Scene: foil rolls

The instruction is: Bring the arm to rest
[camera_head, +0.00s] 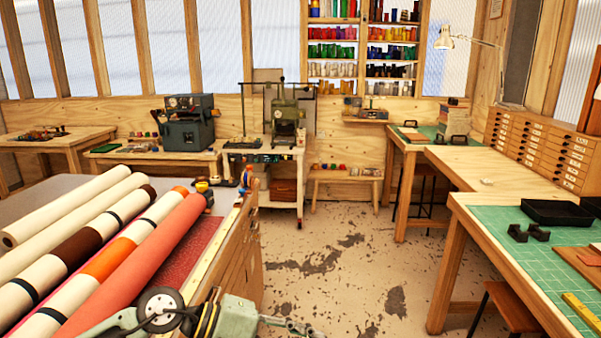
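My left arm comes in along the bottom edge, in front of the roll table. My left gripper (302,328) points right, low in the picture, over the floor just past the table's right side. Its fingers are small and partly cut off by the bottom edge, so I cannot tell whether they are open or shut. I see nothing clearly held in it. My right gripper is not in view. Several long rolls lie side by side on the table at the left, among them a coral-red roll (139,262) and a white roll with an orange band (103,264).
The roll table's wooden side (238,250) stands close to my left arm. The speckled floor (340,260) in the middle is open. At the right, a bench with a green cutting mat (500,222) holds a black tray (556,213); a stool (515,305) stands under it.

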